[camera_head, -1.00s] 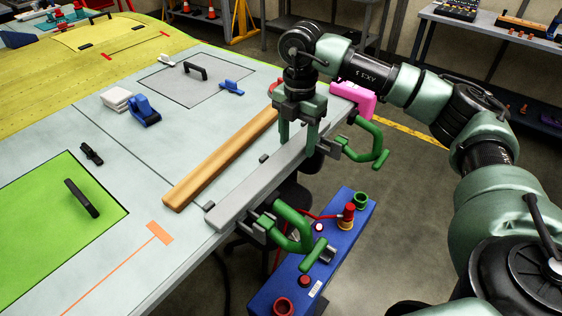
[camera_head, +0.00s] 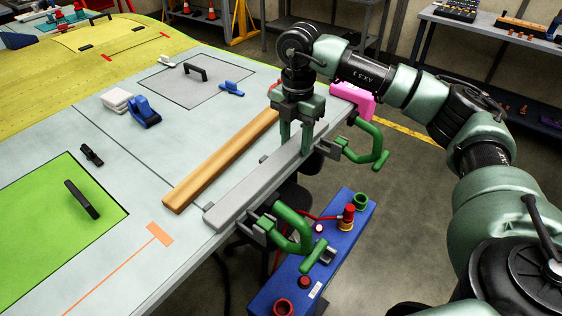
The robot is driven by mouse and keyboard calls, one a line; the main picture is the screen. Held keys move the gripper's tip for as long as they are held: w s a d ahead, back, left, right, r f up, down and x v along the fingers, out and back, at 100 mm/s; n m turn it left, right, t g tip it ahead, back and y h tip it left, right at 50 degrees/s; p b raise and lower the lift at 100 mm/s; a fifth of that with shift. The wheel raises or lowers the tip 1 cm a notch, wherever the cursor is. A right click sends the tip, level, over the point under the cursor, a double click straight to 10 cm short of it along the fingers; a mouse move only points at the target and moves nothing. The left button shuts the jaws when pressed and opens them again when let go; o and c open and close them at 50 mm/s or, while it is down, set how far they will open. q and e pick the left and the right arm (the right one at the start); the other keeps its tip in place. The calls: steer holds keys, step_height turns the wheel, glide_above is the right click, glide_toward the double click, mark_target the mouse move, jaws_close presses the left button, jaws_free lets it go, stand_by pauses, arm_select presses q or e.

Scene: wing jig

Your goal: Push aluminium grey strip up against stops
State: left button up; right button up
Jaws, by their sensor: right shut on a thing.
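The aluminium grey strip (camera_head: 255,187) lies along the right edge of the pale wing panel (camera_head: 130,190). A small dark stop (camera_head: 263,158) shows at its left long side, with the strip's edge close beside it; I cannot tell whether they touch. My right gripper (camera_head: 296,146) points down at the strip's far part and is shut on it. The far end of the strip is partly hidden behind the gripper. My left gripper is not in view.
A wooden bar (camera_head: 220,162) lies left of the strip, roughly parallel, with a narrow gap. Green clamps (camera_head: 290,230) and (camera_head: 372,145) sit at the panel edge. A pink object (camera_head: 352,100) stands behind the gripper. A blue box (camera_head: 312,260) is below the edge.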

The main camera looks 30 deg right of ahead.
steer(key=shift+w+a, duration=0.2)
steer(key=shift+w, duration=0.1)
steer(key=o, duration=1)
steer(key=shift+o, duration=0.8)
steer(key=shift+w, duration=0.15)
steer(key=shift+r+p, duration=2.5)
steer(key=shift+r, duration=1)
